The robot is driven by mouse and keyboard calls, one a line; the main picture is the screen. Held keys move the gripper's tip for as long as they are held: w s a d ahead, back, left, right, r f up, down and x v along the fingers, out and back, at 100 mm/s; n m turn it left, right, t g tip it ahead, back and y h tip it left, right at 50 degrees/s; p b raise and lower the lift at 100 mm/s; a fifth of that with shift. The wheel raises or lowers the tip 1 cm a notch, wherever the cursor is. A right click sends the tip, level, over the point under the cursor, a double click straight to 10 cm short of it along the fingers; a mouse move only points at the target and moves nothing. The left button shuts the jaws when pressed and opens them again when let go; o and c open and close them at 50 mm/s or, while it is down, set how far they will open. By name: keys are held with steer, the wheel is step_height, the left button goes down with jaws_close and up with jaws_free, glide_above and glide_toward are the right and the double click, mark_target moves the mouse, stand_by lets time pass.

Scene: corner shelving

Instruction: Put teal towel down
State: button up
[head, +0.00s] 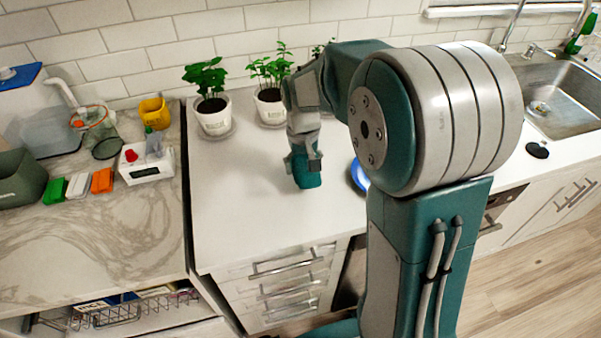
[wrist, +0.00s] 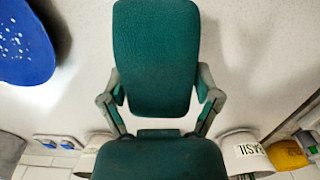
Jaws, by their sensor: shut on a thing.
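The teal towel (head: 307,179) is a small folded bundle at the lower end of my gripper (head: 303,158) in the head view, over the white countertop (head: 240,210). In the wrist view the towel (wrist: 155,55) is a rounded teal block, with the fingers of my gripper (wrist: 160,92) shut on its two sides. I cannot tell whether the towel's underside touches the countertop. My arm covers part of the counter to the right.
A blue plate (head: 359,176) lies right of the towel, partly behind my arm; it shows speckled in the wrist view (wrist: 25,45). Potted plants (head: 213,118) (head: 270,105) stand along the back wall. The white counter left and in front of the towel is clear.

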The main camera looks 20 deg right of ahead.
steer(key=shift+w+a+f, duration=0.15)
steer(key=shift+w+f, duration=0.2)
steer(key=shift+f, duration=1.75)
steer(key=o, duration=0.9)
steer(key=shift+w+f, duration=0.1)
